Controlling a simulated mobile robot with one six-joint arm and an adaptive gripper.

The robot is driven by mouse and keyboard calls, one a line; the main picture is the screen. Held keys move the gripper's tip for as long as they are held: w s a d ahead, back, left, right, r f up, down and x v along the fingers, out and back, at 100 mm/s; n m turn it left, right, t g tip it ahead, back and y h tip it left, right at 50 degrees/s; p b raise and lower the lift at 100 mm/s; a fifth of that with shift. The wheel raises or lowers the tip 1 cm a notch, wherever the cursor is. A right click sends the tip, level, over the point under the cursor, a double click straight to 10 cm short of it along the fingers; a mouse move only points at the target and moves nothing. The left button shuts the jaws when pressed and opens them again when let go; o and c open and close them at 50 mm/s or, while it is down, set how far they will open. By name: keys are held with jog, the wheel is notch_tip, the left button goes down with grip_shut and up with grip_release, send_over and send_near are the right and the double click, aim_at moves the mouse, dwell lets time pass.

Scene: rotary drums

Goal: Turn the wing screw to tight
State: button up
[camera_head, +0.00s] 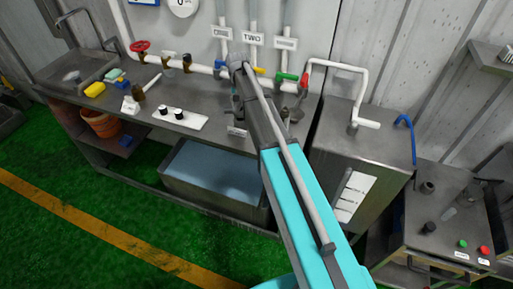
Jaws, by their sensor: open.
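My arm reaches from the bottom of the view up over the grey workbench (205,147). Its end, with my gripper (237,104), is low over the bench in front of the pipes, small and dark and partly covered by my own arm link. My gripper is open, and I see nothing held in it. I cannot make out the wing screw clearly. It may be hidden behind my arm, near a small pale label (237,131) on the bench front. I cannot tell whether my gripper touches anything.
A white plate with black knobs (181,118) lies left of my gripper.

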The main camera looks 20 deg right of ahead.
jog(key=n, duration=0.4)
jog(key=shift+n, duration=0.3)
jog(key=n, duration=1.2)
jog(key=shift+n, duration=0.4)
notch_tip(320, 180, up, 14)
jog(key=p, duration=1.4)
jog(key=s+f+m+b, duration=0.6)
jog(key=s+f+b, duration=0.1)
jog(key=s, duration=0.6)
jog(key=s+f+m+b, duration=0.5)
jog(key=s+f+b, duration=0.2)
jog(key=s, duration=0.5)
jog(key=shift+s+m, duration=0.4)
jog(key=w+r+n+p, duration=0.1)
jog(key=w+r+p, duration=0.6)
jog(key=w, duration=0.6)
jog(key=w+r+n+p, duration=0.2)
jog(key=w+r+p, duration=0.4)
jog(key=w, duration=0.7)
jog(key=shift+r+p, duration=0.4)
jog(key=shift+p, duration=0.05)
